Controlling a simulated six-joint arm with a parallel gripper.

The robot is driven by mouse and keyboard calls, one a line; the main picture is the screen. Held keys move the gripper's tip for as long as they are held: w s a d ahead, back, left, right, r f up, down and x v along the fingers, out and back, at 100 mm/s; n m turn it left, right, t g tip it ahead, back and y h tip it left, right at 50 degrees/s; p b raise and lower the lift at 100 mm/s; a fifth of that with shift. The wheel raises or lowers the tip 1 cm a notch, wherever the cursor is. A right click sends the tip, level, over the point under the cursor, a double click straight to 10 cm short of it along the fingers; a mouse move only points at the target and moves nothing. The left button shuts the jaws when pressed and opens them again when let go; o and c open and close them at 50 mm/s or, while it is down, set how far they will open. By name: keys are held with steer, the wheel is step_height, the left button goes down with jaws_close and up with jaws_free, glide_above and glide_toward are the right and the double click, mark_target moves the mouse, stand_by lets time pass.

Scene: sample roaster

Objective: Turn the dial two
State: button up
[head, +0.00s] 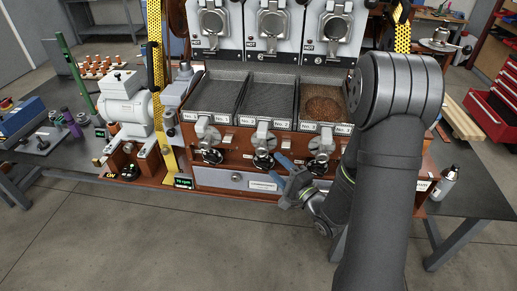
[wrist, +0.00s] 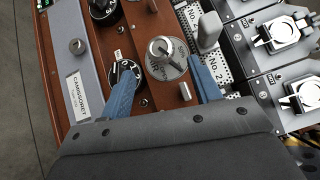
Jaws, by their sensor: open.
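Below the middle tray, marked No. 2 (head: 280,124), are a silver handle on a round marked plate (head: 262,136) and, under it, a black dial (head: 263,161). The silver handle also shows in the wrist view (wrist: 162,48), as does the black dial (wrist: 114,75), partly covered by a blue finger. My gripper (head: 278,168) is open in front of the panel, a little right of the middle dial. In the wrist view my gripper (wrist: 162,76) has one finger over the black dial and the other beyond the silver handle. I cannot tell whether the finger touches the dial.
A similar black dial (head: 212,156) stands to the left and another (head: 318,165) to the right. A drawer front (head: 236,178) with a small knob lies below. The right tray (head: 324,108) holds brown grains. A grey motor (head: 125,100) stands at the left, a bottle (head: 443,183) at the right.

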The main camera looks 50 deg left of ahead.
mark_target(264, 154)
steer(key=a, duration=1)
steer(key=shift+a+r, duration=0.1)
steer(key=shift+r, duration=0.2)
steer(key=c, duration=1)
